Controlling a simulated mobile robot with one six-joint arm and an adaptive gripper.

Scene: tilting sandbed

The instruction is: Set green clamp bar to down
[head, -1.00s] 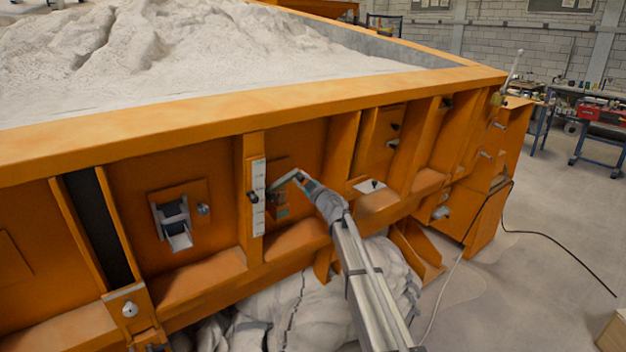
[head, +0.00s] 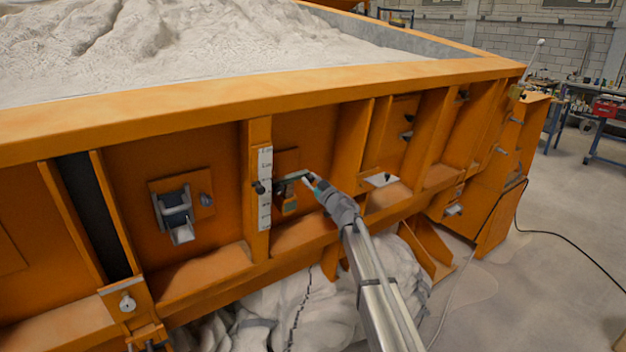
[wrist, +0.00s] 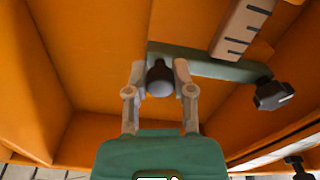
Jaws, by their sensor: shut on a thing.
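The green clamp bar (head: 290,177) lies roughly level across the orange side wall, beside the white scale strip (head: 265,190). It also shows in the wrist view (wrist: 215,65), running behind my fingers and past the scale. A black knob (wrist: 272,95) sits at its right end there; a dark knob (head: 258,187) shows at its left in the head view. My gripper (head: 308,181) is at the bar's right end. In the wrist view its two fingers (wrist: 160,72) are shut on a black round handle (wrist: 160,82) at the bar's other end.
Orange ribs (head: 352,145) stand out from the wall on both sides of my gripper. A small panel with a latch (head: 175,213) is to the left. White sacks (head: 305,300) lie below. The sandbed's orange top rim (head: 280,95) runs above.

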